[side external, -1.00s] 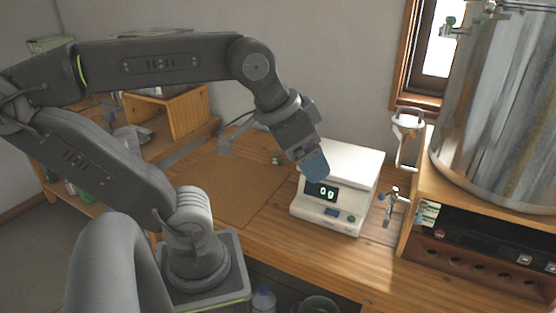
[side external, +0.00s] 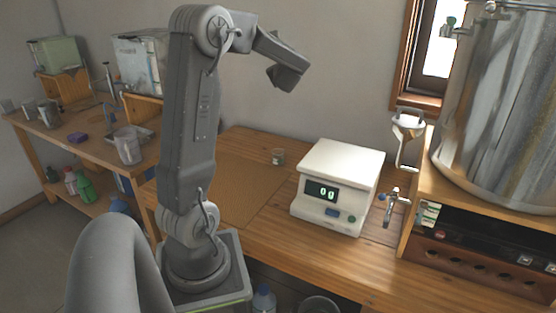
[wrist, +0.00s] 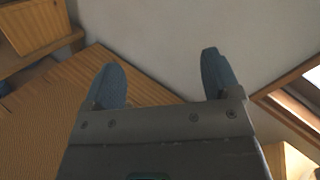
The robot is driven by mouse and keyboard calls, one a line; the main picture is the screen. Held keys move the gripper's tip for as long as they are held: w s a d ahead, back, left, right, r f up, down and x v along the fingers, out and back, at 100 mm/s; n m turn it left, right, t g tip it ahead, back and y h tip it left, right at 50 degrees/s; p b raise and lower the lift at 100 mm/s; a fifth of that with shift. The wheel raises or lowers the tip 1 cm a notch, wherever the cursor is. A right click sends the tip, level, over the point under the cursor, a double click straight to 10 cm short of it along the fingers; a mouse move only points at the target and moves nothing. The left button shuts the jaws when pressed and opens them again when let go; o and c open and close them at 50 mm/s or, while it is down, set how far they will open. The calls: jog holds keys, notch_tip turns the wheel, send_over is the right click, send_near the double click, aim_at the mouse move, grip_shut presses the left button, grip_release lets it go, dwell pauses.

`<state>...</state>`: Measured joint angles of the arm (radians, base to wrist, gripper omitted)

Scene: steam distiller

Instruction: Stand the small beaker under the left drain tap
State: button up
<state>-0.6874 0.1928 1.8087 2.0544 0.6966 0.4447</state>
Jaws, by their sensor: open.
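A small cup-like vessel (side external: 278,156), perhaps the small beaker, stands upright on the wooden bench behind and left of the white scale. A drain tap (side external: 391,204) with a blue handle sticks out at the left of the distiller's wooden stand, right of the scale. Nothing is visible standing under it. My gripper (side external: 286,76) is raised high above the bench, well above the small vessel; its fingers are not clear in the side view. In the wrist view, its blue fingers (wrist: 163,78) are spread wide with nothing between them.
The white scale (side external: 342,174) reads 0 g and stands between the small vessel and the tap. The large metal distiller (side external: 500,110) is at the right. A left bench (side external: 60,140) carries cups and a larger jug (side external: 127,146). The brown mat (side external: 240,190) looks bare.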

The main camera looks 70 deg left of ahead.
jog(key=a+f+m+t, duration=0.2)
jog(key=a+f+m, duration=0.2)
jog(key=a+m, duration=0.4)
send_near(278, 150)
jog(key=shift+w+a+r+n, duration=0.35)
jog(key=shift+a+r+n, duration=0.05)
jog(key=shift+a+r, duration=0.2)
jog(key=shift+w+a+f, duration=0.2)
jog(key=shift+a+f, duration=0.1)
jog(key=shift+a, duration=0.25)
jog(key=shift+x, duration=3.2)
jog(key=shift+c, duration=0.4)
jog(key=c, duration=1)
